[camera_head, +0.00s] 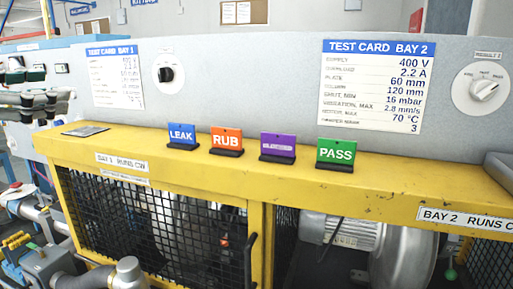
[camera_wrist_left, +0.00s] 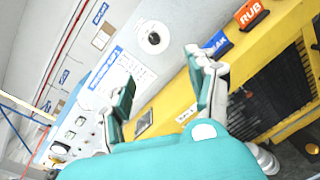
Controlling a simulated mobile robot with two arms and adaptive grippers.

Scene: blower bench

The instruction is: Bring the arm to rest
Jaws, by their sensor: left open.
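My left gripper (camera_head: 44,88) is at the left edge of the head view, in front of the grey panel and left of the Bay 1 test card (camera_head: 115,75). In the left wrist view my left gripper (camera_wrist_left: 160,72) has its teal-padded fingers spread apart with nothing between them. The card (camera_wrist_left: 122,72) and the yellow ledge (camera_wrist_left: 175,100) show beyond the fingers. Only part of the left arm shows in the head view. My right gripper is in neither view.
Blue LEAK (camera_head: 181,134), orange RUB (camera_head: 226,139), purple (camera_head: 278,146) and green PASS (camera_head: 336,152) tags stand on the yellow ledge (camera_head: 400,182). A flat grey plate (camera_head: 86,131) lies at its left. Black mesh guards (camera_head: 150,220) are below. Knobs (camera_head: 166,75) (camera_head: 484,90) sit on the panel.

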